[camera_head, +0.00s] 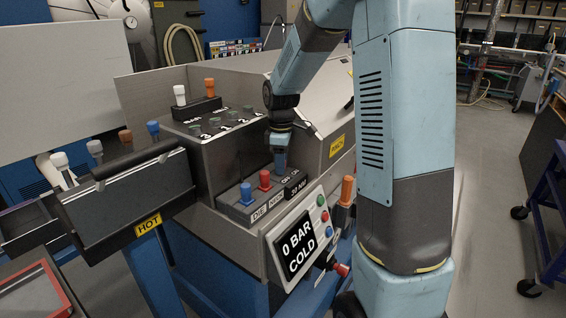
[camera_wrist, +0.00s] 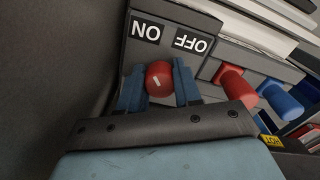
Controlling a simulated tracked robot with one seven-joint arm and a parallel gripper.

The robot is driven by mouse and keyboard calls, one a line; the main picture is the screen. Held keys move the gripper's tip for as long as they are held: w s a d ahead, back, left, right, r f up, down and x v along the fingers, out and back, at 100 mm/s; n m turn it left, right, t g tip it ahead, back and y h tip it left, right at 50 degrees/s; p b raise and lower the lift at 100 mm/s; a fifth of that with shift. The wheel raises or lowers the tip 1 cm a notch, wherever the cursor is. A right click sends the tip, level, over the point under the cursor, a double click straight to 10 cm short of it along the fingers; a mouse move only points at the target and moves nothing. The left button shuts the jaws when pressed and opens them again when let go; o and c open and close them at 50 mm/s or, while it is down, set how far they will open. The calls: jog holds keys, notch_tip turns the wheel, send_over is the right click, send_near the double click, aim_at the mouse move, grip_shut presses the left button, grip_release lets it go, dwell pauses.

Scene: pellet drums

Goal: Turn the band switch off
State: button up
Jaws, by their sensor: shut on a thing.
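The band switch is a round red knob (camera_wrist: 158,77) with a short white mark on its face, seen in the wrist view on a dark grey panel. An ON label (camera_wrist: 146,32) and an OFF label (camera_wrist: 190,43) sit by it, ON on the left and OFF on the right. I cannot tell clearly which label the mark points to. My gripper (camera_wrist: 160,84) is shut on the knob, one blue finger on each side. In the head view my gripper (camera_head: 281,158) reaches down to the console, right of the red knob, and hides the switch.
A red knob (camera_head: 265,179) and a blue knob (camera_head: 246,193) stand close left on the same console. A display (camera_head: 298,243) below reads 0 BAR COLD. An orange-handled lever (camera_head: 347,190) stands to the right. A tray marked HOT (camera_head: 148,224) sits at left.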

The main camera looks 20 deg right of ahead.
jog(key=shift+w+d, duration=0.1)
jog(key=shift+d, duration=0.1)
jog(key=shift+c, duration=1.1)
jog(key=shift+a, duration=0.1)
jog(key=shift+r, duration=0.1)
jog(key=m, duration=0.2)
jog(key=shift+m, duration=0.4)
jog(key=m, duration=0.4)
jog(key=shift+m, duration=0.3)
jog(key=m, duration=0.4)
jog(key=shift+a, duration=0.1)
jog(key=shift+m, duration=2.2)
jog(key=shift+a, duration=0.1)
